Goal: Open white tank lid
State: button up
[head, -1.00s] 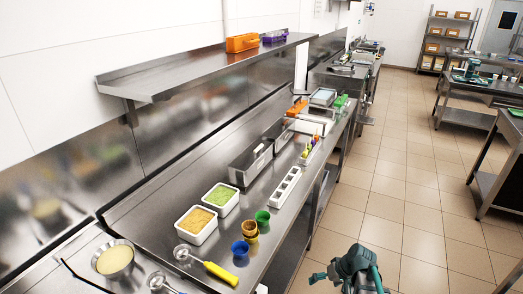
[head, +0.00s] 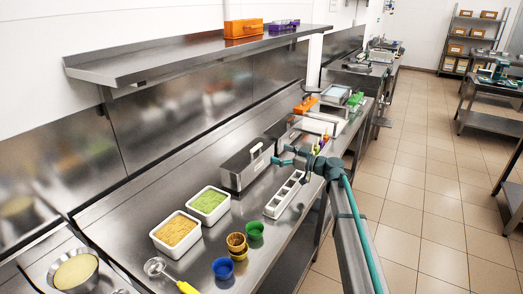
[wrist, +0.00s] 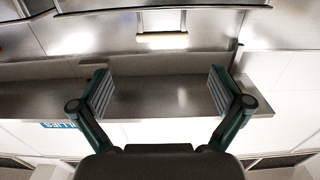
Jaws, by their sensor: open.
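A long grey steel tank (head: 248,172) stands on the counter, with a small white handle (head: 256,148) at its upper edge. I take this as the tank of the task; its lid looks closed, though its outline is hard to make out. In the wrist view a pale bar handle (wrist: 162,38) shows on a steel surface, beyond my fingertips. My gripper (head: 283,155) is just right of the tank in the head view, apart from the handle. In the wrist view my gripper (wrist: 162,92) has its two ridged fingers wide apart with nothing between them.
A white rack with square holes (head: 285,195) stands in front of the tank. White tubs of green (head: 208,201) and orange food (head: 176,233) stand nearer, beside green (head: 255,229) and blue cups (head: 223,267). A steel shelf (head: 180,62) hangs above the counter.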

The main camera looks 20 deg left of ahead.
aim_at(258, 147)
jog(key=a+p, duration=0.1)
jog(key=a, duration=0.2)
jog(key=w+a+p, duration=0.1)
jog(key=a, duration=0.2)
jog(key=a+p, duration=0.2)
jog(key=a, duration=0.1)
jog(key=shift+w+a+r, duration=0.15)
jog(key=shift+w+r, duration=0.05)
jog(key=shift+r, duration=0.05)
jog(key=shift+a+f+p, duration=0.15)
jog(key=shift+a+p, duration=0.15)
jog(key=shift+a, duration=0.35)
jog(key=shift+c, duration=0.2)
jog(key=c, duration=1.5)
jog(key=shift+w+d, duration=0.1)
